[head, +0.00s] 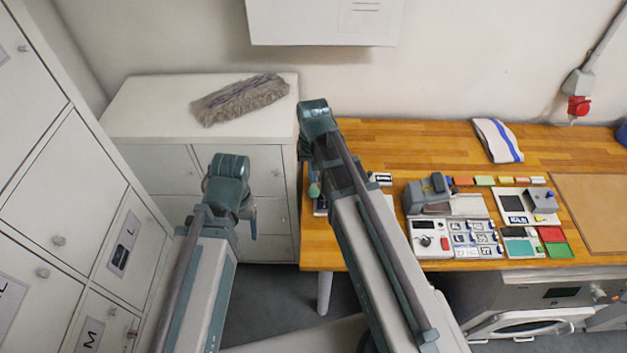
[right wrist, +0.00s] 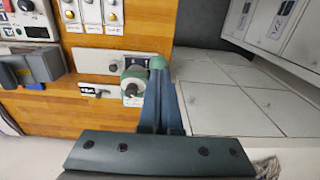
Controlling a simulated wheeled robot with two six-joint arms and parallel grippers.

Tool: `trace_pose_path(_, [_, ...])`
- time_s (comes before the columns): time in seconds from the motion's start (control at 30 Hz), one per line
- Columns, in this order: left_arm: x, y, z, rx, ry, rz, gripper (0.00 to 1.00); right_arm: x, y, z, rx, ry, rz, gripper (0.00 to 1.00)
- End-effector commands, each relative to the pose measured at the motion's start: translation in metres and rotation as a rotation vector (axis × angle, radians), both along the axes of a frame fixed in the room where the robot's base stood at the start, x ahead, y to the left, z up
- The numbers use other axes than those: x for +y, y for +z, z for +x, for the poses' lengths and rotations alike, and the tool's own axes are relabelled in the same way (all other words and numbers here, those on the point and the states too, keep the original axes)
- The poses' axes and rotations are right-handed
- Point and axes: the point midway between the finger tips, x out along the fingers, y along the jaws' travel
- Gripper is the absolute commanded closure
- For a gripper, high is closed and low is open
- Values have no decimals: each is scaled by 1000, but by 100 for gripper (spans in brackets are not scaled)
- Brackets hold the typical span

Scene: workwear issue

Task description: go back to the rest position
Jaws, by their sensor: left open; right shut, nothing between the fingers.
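In the head view both my arms reach forward and bend down at the far end. My left gripper (head: 253,224) is mostly hidden behind its own arm, in front of the low white cabinet (head: 125,112); only a blue finger part shows. My right gripper (head: 314,188) hangs by the left edge of the wooden bench (head: 405,138), partly hidden by its arm. In the right wrist view my right gripper (right wrist: 158,63) shows blue fingers with a green tip, shut and empty. A device with a green ring (right wrist: 134,84) lies on the bench just beside the fingertips.
Lockers (head: 65,185) line the left side. The bench holds a grey tool (head: 428,192), colour pads (head: 550,234), a striped cloth (head: 497,140) and a brown mat (head: 595,205).

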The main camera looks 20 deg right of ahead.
Motion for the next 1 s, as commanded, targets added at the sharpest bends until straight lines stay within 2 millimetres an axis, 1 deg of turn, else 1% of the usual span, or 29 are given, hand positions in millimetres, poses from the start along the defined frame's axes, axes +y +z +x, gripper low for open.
trace_pose_path(0.23, [0,-3,0,0,0,0,31,1,-3,-1,0,3,-1,100])
trace_pose_path(0.27, [0,-7,0,0,0,0,31,2,-6,-2,0,8,-1,100])
trace_pose_path(0.33, [0,-20,0,0,-2,0,31,8,-20,-7,3,31,-4,100])
trace_pose_path(0.37, [0,-27,0,0,-3,0,31,11,-27,-11,4,47,-7,100])
trace_pose_path(0.47, [0,-61,0,-1,-7,0,31,27,-61,-26,11,122,-18,100])
trace_pose_path(0.5, [0,-76,0,0,-9,0,31,33,-76,-33,14,158,-24,100])
trace_pose_path(0.6, [0,-110,1,-1,-13,1,31,50,-110,-51,22,250,-40,100])
trace_pose_path(0.8, [0,-171,1,-2,-22,2,31,76,-171,-87,39,427,-68,100])
trace_pose_path(0.9, [0,-194,1,-2,-28,3,31,86,-194,-101,45,499,-78,100])
trace_pose_path(1.0, [1,-210,1,-2,-30,3,31,92,-209,-112,50,554,-89,100])
